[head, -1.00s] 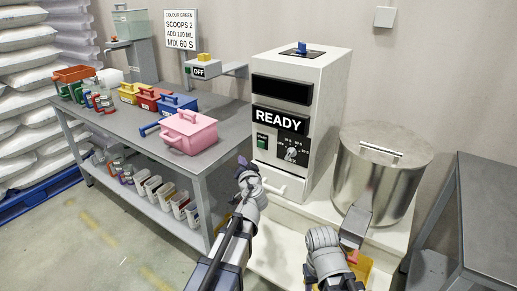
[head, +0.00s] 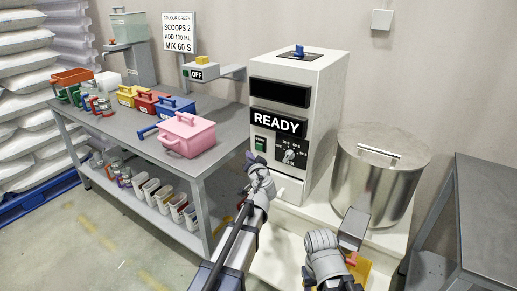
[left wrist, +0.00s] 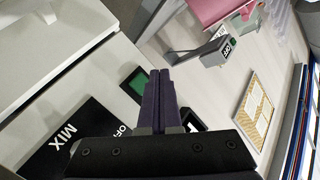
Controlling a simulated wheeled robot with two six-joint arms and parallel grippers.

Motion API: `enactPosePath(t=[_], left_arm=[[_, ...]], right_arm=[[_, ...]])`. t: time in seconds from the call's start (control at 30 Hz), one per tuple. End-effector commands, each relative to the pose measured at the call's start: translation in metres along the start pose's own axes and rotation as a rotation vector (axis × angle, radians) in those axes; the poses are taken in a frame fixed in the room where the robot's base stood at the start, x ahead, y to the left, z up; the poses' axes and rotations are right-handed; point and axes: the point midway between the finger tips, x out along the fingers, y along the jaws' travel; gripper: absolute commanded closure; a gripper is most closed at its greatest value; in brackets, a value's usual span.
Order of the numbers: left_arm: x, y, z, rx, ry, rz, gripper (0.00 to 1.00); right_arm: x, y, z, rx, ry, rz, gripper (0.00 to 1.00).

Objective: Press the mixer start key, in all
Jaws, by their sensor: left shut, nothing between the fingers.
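The mixer (head: 318,110) is a tall white cabinet whose display reads READY. Its green start key (head: 260,144) is on the front panel, left of a dial (head: 289,156). My left gripper (head: 250,157) is shut and empty, its purple fingertips just below and left of the key. In the left wrist view, the shut fingers (left wrist: 158,78) are beside the green key (left wrist: 134,83) and partly overlap it; I cannot tell whether they touch. My right gripper (head: 345,262) is low in front of the mixer; its fingers are hidden.
A steel lidded drum (head: 378,175) stands right of the mixer. A metal scoop-like piece (head: 355,225) is by my right arm.

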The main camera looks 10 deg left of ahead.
Motion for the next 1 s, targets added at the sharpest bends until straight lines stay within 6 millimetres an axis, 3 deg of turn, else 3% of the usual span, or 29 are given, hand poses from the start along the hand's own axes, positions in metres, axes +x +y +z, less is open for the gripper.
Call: enactPosePath(t=[0.23, 1.0], left_arm=[[0.020, 0.015, -0.015, -0.001, 0.000, 0.001, 1.00], [0.021, 0.016, -0.015, -0.001, 0.000, 0.000, 1.00]], right_arm=[[0.000, 0.000, 0.000, 0.000, 0.000, 0.000, 0.48], [0.000, 0.000, 0.000, 0.000, 0.000, 0.000, 0.48]])
